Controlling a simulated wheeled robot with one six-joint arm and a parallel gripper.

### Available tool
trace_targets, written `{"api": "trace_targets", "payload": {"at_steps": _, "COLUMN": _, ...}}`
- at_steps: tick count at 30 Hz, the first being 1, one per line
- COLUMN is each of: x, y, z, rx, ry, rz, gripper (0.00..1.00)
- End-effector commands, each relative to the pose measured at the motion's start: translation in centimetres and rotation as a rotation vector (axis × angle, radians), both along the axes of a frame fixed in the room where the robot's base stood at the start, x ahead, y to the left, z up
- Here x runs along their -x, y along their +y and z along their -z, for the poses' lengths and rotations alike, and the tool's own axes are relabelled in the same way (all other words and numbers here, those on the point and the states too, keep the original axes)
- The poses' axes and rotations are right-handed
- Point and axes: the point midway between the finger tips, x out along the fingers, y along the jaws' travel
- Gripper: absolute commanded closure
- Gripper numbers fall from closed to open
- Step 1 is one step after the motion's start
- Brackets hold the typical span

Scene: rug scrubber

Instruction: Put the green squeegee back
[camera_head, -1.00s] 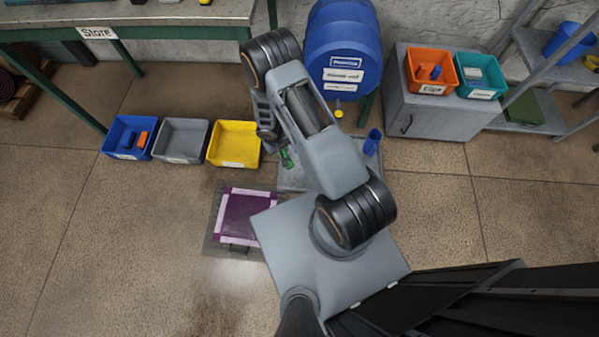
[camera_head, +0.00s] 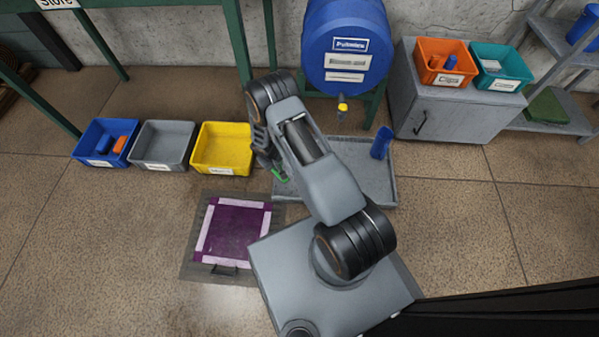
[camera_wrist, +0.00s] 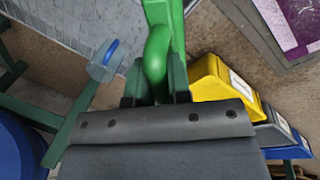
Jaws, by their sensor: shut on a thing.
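The green squeegee (camera_wrist: 160,50) shows large at the top middle of the wrist view, its handle between my gripper's fingers. My gripper (camera_wrist: 155,84) is shut on it. In the head view only a small green part of the squeegee (camera_head: 279,177) shows beside my gripper (camera_head: 272,162), over the left end of the grey tray (camera_head: 345,180). The rest of it is hidden by my arm. The yellow bin (camera_head: 223,148), the grey bin (camera_head: 163,146) and the blue bin (camera_head: 104,142) stand in a row to the left. The blue bin holds a blue and an orange block.
A purple rug (camera_head: 235,230) with a pale border lies on a dark board on the floor. A blue barrel (camera_head: 345,35) stands behind the tray, and a blue cup (camera_head: 381,143) on it. A grey cabinet (camera_head: 455,115) carries orange (camera_head: 430,75) and teal (camera_head: 490,85) bins.

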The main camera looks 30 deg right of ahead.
Motion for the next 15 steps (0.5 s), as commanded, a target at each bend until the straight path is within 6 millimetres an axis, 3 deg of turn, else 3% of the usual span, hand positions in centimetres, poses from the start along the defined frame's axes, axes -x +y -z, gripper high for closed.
{"api": "trace_targets", "payload": {"at_steps": 7, "x": -0.3, "y": -6.4, "z": 3.3, "rx": 0.000, "ry": 0.000, "rz": 0.006, "gripper": 1.00}}
{"api": "trace_targets", "payload": {"at_steps": 15, "x": -0.4, "y": -9.7, "z": 7.1, "rx": 0.000, "ry": 0.001, "rz": 0.002, "gripper": 1.00}}
